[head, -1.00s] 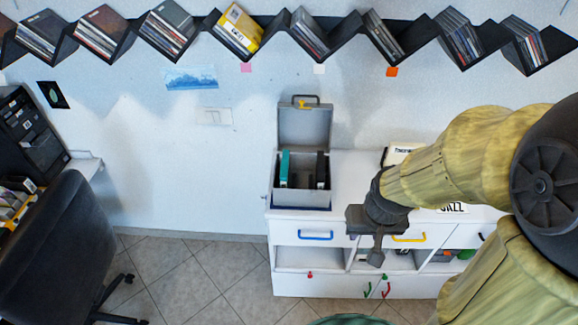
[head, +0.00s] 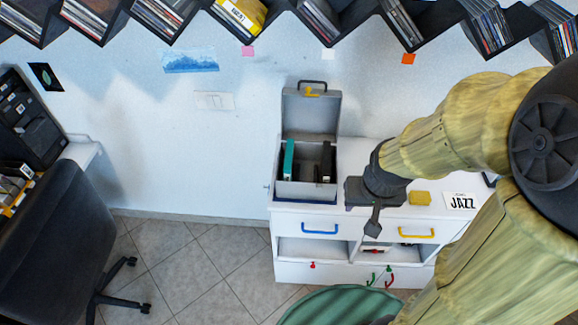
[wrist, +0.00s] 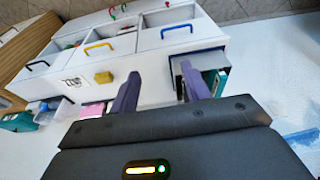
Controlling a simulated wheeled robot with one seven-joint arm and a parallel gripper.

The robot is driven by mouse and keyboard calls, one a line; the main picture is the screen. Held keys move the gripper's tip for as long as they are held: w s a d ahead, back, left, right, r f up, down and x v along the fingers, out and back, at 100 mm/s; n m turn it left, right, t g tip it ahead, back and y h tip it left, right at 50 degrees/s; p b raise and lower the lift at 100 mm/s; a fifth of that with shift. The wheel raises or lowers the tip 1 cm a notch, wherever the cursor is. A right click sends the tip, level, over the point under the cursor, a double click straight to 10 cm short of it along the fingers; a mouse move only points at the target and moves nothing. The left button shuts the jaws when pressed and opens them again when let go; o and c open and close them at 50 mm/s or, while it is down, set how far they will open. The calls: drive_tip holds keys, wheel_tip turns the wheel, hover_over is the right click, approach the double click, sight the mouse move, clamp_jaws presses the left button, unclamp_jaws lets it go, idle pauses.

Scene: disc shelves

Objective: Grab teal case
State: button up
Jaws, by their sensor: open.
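The teal case (head: 289,160) stands upright at the left inside an open grey box (head: 305,190) on the white cabinet. Dark cases (head: 326,162) stand at the box's right side. My gripper (head: 373,222) is right of the box and in front of the cabinet, apart from the teal case. In the wrist view my gripper (wrist: 160,74) has its two purple fingers spread with nothing between them. The box (wrist: 205,58) shows beyond the right finger, with a teal case (wrist: 219,82) in it, partly hidden.
The white cabinet (head: 300,272) has coloured drawer handles. A yellow block (head: 420,198) and a JAZZ sign (head: 461,202) are on its top. A black chair (head: 60,230) stands at left. A green rounded thing (head: 335,308) is low in front. Zigzag disc shelves (head: 345,25) run along the wall.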

drive_tip(key=w+a+f+m+t+b, duration=0.3)
drive_tip(key=w+a+f+t+b, duration=0.4)
drive_tip(key=w+a+f, duration=0.65)
drive_tip(key=s+a+f+n+t+h+b, duration=0.1)
drive_tip(key=s+a+f+n+t+b, duration=0.1)
drive_tip(key=t, duration=0.6)
drive_tip(key=s+a+b, duration=0.1)
drive_tip(key=a+b, duration=0.1)
drive_tip(key=b, duration=0.1)
drive_tip(key=shift+s+a+f, duration=0.15)
drive_tip(key=shift+a+f, duration=0.15)
drive_tip(key=shift+f, duration=0.05)
